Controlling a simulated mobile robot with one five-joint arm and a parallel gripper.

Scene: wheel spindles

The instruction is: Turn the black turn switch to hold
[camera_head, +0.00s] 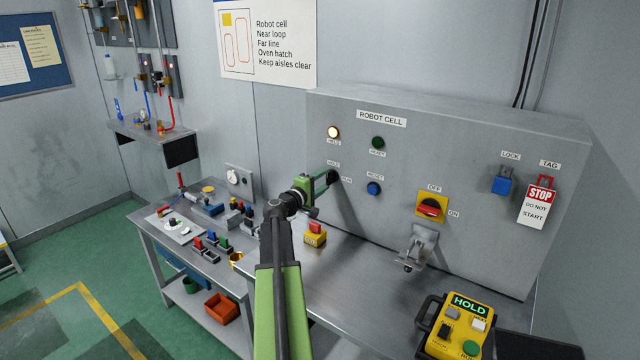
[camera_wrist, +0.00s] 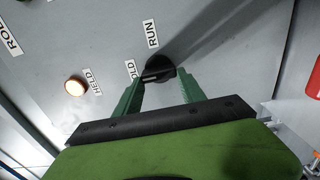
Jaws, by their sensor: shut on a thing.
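The black turn switch (camera_wrist: 158,66) is on the grey robot cell panel, with the RUN label (camera_wrist: 152,33) and a partly hidden HOLD label (camera_wrist: 131,69) beside it. In the head view the switch (camera_head: 333,175) is partly covered by my gripper (camera_head: 327,179). In the wrist view my gripper's (camera_wrist: 161,77) two green fingers are on either side of the switch's knob and shut on it. Which label the knob points to is hard to tell. The HELD lamp (camera_head: 333,132) glows; the READY lamp (camera_head: 378,143) looks dark green.
A blue reset button (camera_head: 374,189) sits right of the switch. A red rotary switch (camera_head: 431,208), blue lock (camera_head: 502,184) and STOP tag (camera_head: 537,203) are further right. A yellow pendant (camera_head: 458,328) showing HOLD stands on the bench. A red-topped yellow box (camera_head: 315,235) stands below my gripper.

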